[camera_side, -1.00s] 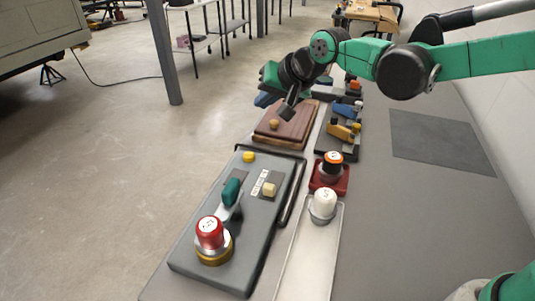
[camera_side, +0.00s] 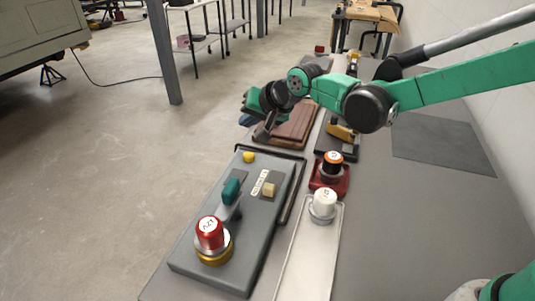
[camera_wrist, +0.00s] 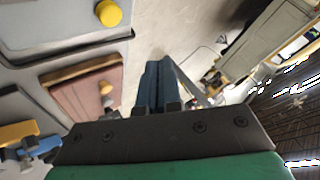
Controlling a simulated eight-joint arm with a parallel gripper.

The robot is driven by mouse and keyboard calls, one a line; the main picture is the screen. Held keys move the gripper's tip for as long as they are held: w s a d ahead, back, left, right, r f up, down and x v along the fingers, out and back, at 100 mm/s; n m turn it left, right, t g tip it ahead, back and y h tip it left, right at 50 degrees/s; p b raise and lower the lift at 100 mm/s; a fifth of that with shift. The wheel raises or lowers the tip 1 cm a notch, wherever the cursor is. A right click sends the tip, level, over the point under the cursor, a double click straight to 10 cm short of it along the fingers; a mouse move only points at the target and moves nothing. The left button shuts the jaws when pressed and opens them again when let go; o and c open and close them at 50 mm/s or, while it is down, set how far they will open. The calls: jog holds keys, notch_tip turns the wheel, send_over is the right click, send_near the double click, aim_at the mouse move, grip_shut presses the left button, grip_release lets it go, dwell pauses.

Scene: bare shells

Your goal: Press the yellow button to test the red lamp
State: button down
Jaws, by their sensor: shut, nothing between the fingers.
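The yellow button (camera_side: 249,157) is a small round knob at the far end of the grey panel (camera_side: 190,262). It also shows at the top of the wrist view (camera_wrist: 109,13). The red lamp (camera_side: 209,233) stands upright on a silver and gold base at the near end of the same panel. My gripper (camera_side: 262,133) is shut and empty. It is in the air beyond the yellow button and apart from it, near the wooden box. In the wrist view its shut fingers (camera_wrist: 158,88) point away from the camera, with the button up and to the left.
The panel also carries a teal handle (camera_side: 231,191) and a cream switch (camera_side: 268,190). A white lamp (camera_side: 323,204) and an orange-topped lamp (camera_side: 332,162) stand to the right. The brown wooden box (camera_side: 296,124) lies beyond the panel. Bare table is at the right.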

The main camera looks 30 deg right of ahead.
aim_at(251, 157)
jog(key=shift+f, duration=2.8)
jog(key=shift+f, duration=0.15)
jog(key=shift+f, duration=0.25)
jog(key=shift+f, duration=0.45)
dwell(0.4)
jog(key=shift+r, duration=0.9)
jog(key=shift+r, duration=0.1)
jog(key=shift+r, duration=2.4)
